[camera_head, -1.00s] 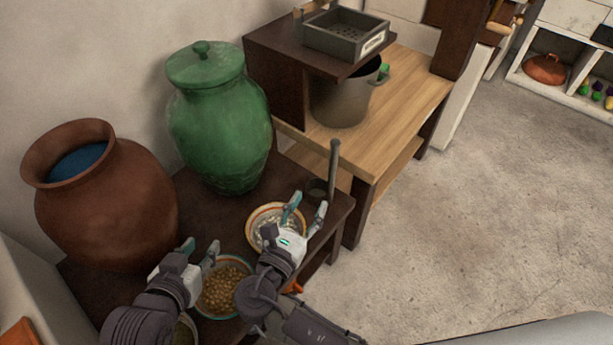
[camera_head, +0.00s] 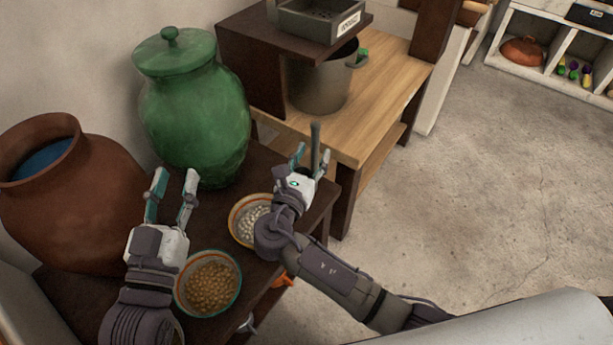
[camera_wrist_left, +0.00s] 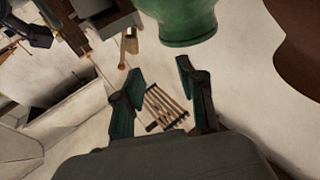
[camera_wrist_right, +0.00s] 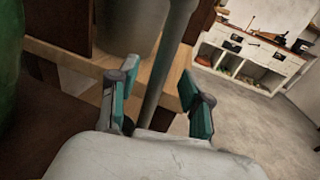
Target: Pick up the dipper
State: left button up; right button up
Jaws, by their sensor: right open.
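The dipper's long grey handle (camera_head: 315,147) stands upright near the right end of the dark bench. Its lower end is hidden behind my right gripper in the head view. My right gripper (camera_head: 312,163) is open at the handle. In the right wrist view the handle (camera_wrist_right: 168,65) rises between the two open fingers of the right gripper (camera_wrist_right: 160,100), and I cannot tell whether they touch it. My left gripper (camera_head: 174,190) is open and empty above the bench, in front of the green jar; its fingers also show apart in the left wrist view (camera_wrist_left: 165,90).
A green lidded jar (camera_head: 195,110) and a brown water pot (camera_head: 85,190) stand at the back left. Bowls of chickpeas (camera_head: 208,286) and white beans (camera_head: 236,222) sit on the dark bench (camera_head: 262,160). A metal pot (camera_head: 318,88) stands on the wooden table (camera_head: 385,100) behind.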

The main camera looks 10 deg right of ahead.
jog(key=shift+x, duration=1.15)
pick_arm(q)
jog(key=r+t, duration=0.1)
jog(key=r+t+h, duration=0.1)
jog(key=r, duration=0.1)
jog(key=shift+s+d, duration=0.1)
jog(key=shift+s, duration=0.3)
pick_arm(e)
grip_shut()
